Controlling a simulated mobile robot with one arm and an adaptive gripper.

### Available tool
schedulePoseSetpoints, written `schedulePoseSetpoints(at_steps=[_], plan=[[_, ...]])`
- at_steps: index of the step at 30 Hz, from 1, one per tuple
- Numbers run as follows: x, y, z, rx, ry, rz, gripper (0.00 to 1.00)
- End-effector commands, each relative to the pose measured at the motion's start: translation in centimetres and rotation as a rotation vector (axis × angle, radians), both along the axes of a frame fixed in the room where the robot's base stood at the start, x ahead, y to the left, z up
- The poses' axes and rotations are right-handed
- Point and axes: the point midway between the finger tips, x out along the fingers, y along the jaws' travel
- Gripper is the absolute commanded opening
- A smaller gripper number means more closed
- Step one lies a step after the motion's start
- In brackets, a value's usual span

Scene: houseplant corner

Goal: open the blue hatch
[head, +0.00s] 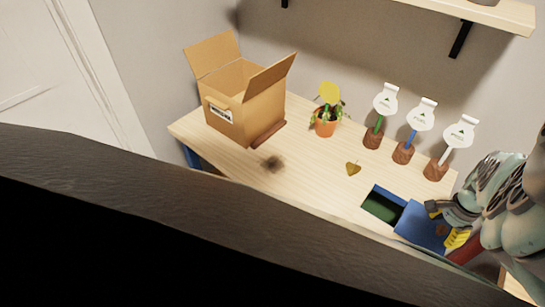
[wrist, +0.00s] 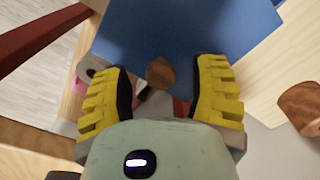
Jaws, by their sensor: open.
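The blue hatch (head: 418,226) is a flat blue panel at the table's right front. It lies just right of an uncovered opening (head: 382,205) with a dark green inside. In the wrist view the blue panel (wrist: 185,35) fills the top middle. A round brown knob (wrist: 160,72) sits on the panel. My gripper (head: 446,222) is over the panel's right part, its yellow fingers apart. In the wrist view my gripper (wrist: 162,88) has one finger on each side of the knob, with gaps showing. The fingers do not grip it.
On the wooden table (head: 315,180) stand an open cardboard box (head: 245,105), a potted plant (head: 325,118) and several brown stands with white tags (head: 420,117). A small heart-shaped leaf (head: 353,169) and a dark patch (head: 273,164) lie mid-table. A shelf (head: 490,12) hangs above.

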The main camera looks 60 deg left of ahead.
Motion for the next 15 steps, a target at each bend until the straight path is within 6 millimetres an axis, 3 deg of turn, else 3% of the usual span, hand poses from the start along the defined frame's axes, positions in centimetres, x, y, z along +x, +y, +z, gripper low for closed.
schedulePoseSetpoints(at_steps=[7,15], plan=[[-0.4,1.8,0.1,0.0,0.001,0.007,0.59],[-1.8,6.5,-0.1,0.0,0.001,0.009,0.59]])
